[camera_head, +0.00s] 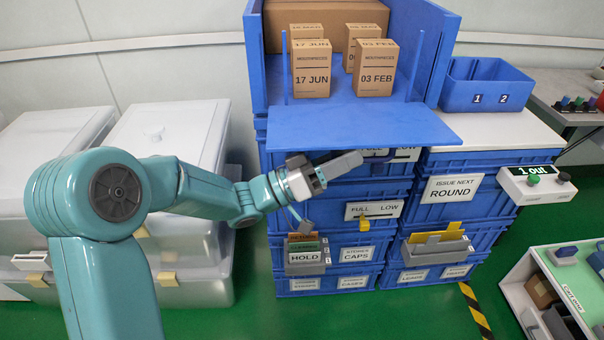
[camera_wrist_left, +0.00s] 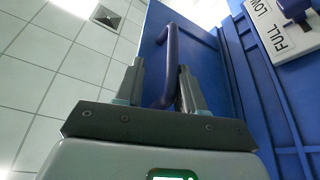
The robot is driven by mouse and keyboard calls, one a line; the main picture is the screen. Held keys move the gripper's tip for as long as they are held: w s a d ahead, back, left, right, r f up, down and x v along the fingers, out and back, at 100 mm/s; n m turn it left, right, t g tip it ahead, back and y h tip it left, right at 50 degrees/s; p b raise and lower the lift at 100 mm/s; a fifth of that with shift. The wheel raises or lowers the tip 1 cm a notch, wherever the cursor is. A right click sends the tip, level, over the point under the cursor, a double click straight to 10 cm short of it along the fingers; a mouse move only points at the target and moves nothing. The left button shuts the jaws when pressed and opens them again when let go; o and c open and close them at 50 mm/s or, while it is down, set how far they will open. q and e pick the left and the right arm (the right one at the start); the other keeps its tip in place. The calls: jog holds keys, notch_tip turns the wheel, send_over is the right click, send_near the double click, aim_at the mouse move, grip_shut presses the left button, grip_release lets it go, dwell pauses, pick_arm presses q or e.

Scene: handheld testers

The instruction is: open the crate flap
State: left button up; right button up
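The open-fronted blue crate (camera_head: 256,70) stands on top of the stack. Its blue flap (camera_head: 350,127) lies folded out, roughly level, in front of the opening. A dark blue handle (camera_head: 380,158) shows at the flap's front edge, and also in the left wrist view (camera_wrist_left: 171,60). My left gripper (camera_head: 352,160) is just below and in front of the flap. In the left wrist view its two fingers (camera_wrist_left: 160,88) stand apart on either side of the handle bar, with a gap on the left side. My right gripper is not in view.
Small cartons marked 17 JUN (camera_head: 311,78) and 03 FEB (camera_head: 376,78) stand inside the crate. Labelled blue crates (camera_head: 340,190) are stacked below. A blue bin (camera_head: 487,85) stands right on a white top. White lidded containers (camera_head: 170,130) stand left.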

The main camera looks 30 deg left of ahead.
pick_arm(q)
jog(key=v, duration=1.3)
